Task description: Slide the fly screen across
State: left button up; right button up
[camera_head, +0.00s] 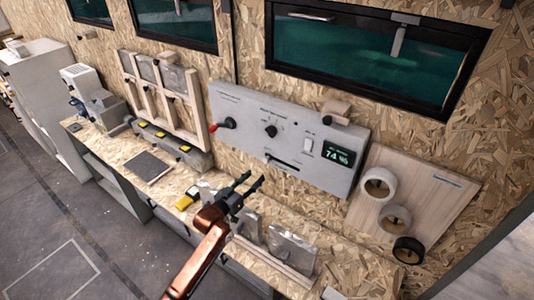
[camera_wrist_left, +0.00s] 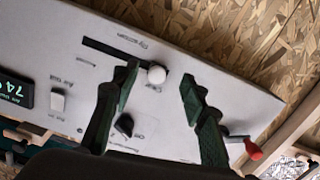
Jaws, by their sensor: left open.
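The fly screen control is a dark straight slot (camera_head: 280,164) low on a grey control panel (camera_head: 232,107). In the left wrist view the panel appears turned over, with the slot (camera_wrist_left: 108,50) beside the words "Fly screen". My left gripper (camera_head: 254,177) is open, in front of the panel's lower edge. In the wrist view its fingers (camera_wrist_left: 160,82) appear on either side of the knob, with gaps. Contact is not visible. My right gripper is not in view.
The panel also carries a red-tipped lever (camera_head: 228,123), a black dial (camera_head: 271,130), a white rocker switch (camera_head: 308,145) and a green display (camera_head: 337,153). A wooden board with tape rolls (camera_head: 379,184) stands right. A workbench (camera_head: 176,182) runs below, with a yellow item (camera_head: 186,200).

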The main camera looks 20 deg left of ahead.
aim_at(265, 161)
pick_arm(q)
jog(key=w+r, duration=0.1)
jog(key=w, duration=0.2)
jog(key=w+d+r, duration=0.1)
jog(key=shift+w+d+r+p, duration=0.1)
jog(key=shift+w+r+p, duration=0.15)
jog(key=shift+r+p, duration=0.05)
jog(key=w, duration=0.2)
jog(key=shift+w+d+f+t, duration=0.15)
jog(key=shift+w+d+t, duration=0.15)
jog(key=shift+w+d, duration=0.05)
jog(key=shift+x, duration=0.95)
jog(key=shift+f, duration=0.1)
jog(key=c, duration=0.6)
jog(key=shift+s, duration=0.1)
jog(key=c, duration=0.5)
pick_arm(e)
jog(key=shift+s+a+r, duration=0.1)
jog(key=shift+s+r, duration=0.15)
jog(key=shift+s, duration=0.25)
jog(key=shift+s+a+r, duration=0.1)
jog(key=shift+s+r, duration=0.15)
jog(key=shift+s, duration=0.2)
pick_arm(q)
jog(key=shift+d+p, duration=0.1)
jog(key=shift+p, duration=0.2)
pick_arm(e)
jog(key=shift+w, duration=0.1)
